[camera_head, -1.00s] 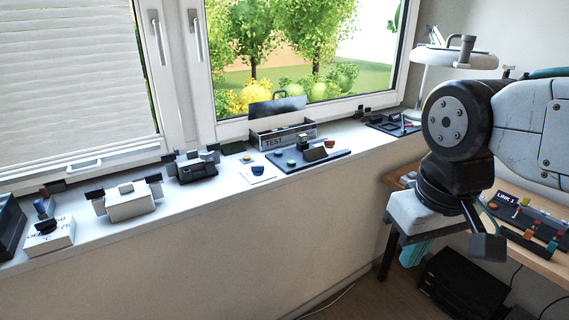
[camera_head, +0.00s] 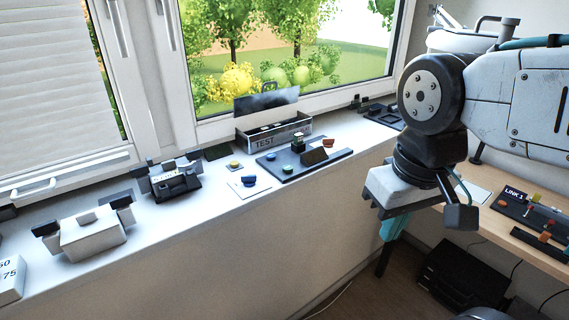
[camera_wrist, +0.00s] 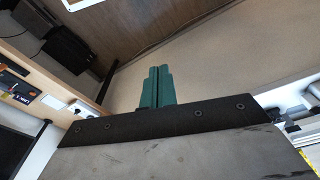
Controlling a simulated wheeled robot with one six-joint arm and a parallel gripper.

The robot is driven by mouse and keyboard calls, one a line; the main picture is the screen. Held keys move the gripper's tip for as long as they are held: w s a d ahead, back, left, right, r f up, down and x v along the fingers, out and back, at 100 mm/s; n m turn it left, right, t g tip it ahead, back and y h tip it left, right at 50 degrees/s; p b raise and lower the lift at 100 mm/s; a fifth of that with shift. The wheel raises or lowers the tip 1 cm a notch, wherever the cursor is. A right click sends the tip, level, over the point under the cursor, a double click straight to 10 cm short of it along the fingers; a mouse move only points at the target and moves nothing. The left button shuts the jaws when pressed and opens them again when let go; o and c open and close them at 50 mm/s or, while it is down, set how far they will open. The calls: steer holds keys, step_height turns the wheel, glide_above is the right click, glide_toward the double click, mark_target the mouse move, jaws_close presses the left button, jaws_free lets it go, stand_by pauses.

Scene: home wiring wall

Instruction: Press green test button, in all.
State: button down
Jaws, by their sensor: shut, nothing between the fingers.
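A small green button (camera_head: 288,169) sits at the left end of a dark board (camera_head: 325,160) on the window sill. A red knob (camera_head: 328,143), a dark wedge-shaped block (camera_head: 315,156) and a dark post with a green top (camera_head: 298,140) stand on the same board. My gripper (camera_head: 390,229) hangs below the sill, to the right of the board and well apart from it. Its teal fingers are shut and empty in the wrist view (camera_wrist: 157,86). No button shows in the wrist view.
A blue button (camera_head: 249,181) on a white card and a yellow button (camera_head: 234,166) are left of the board. An open box marked TEST (camera_head: 275,138) stands behind it. A wooden desk (camera_head: 480,208) with a LINK 1 panel is at right.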

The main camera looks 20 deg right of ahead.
steer(key=shift+w, duration=0.1)
steer(key=m+t+y, duration=0.4)
steer(key=t, duration=0.3)
glide_above(290, 169)
steer(key=shift+r, duration=0.25)
steer(key=shift+f, duration=0.1)
steer(key=shift+f, duration=4.3)
steer(key=shift+f, duration=0.4)
